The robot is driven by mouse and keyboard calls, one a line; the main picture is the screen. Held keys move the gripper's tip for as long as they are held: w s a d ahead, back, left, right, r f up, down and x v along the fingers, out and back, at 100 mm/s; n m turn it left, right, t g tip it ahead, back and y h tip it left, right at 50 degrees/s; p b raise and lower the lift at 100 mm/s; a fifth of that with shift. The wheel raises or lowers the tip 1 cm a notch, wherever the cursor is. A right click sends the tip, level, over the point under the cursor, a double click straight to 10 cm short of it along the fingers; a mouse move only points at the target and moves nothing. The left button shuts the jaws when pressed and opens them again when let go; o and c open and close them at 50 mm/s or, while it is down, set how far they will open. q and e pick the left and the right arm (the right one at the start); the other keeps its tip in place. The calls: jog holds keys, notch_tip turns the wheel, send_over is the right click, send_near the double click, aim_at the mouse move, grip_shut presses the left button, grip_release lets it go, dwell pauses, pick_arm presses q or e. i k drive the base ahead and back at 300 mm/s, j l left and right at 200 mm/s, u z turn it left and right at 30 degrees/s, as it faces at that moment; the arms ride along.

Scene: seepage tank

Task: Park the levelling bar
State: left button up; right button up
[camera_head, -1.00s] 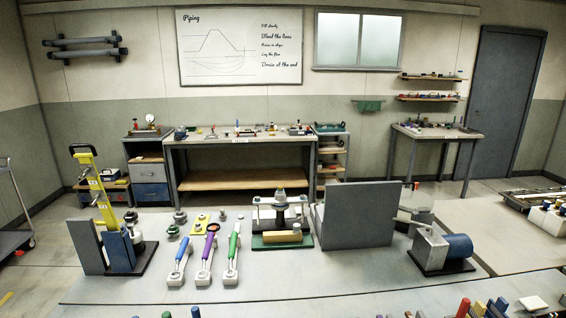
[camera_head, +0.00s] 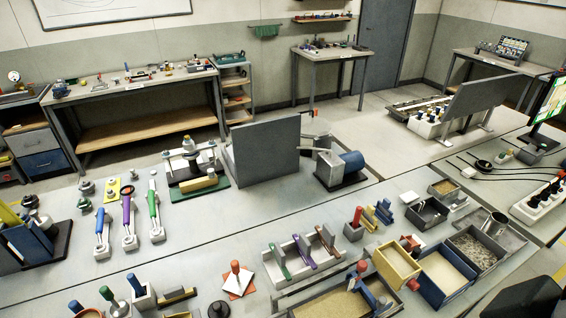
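No gripper of mine shows in the head view. I cannot tell for sure which thing is the levelling bar. A tool with a red knob (camera_head: 362,266) stands at that box's right end.
A yellow box (camera_head: 397,264), a blue sand tray (camera_head: 445,277) and a gravel tray (camera_head: 474,250) crowd the right. A grey upright panel (camera_head: 264,150) and a blue motor (camera_head: 347,164) stand behind. Bench between panel and rack is mostly clear.

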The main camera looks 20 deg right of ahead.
aim_at(380, 307)
jog(key=k+j+z, duration=0.15)
jog(key=z, duration=1.2)
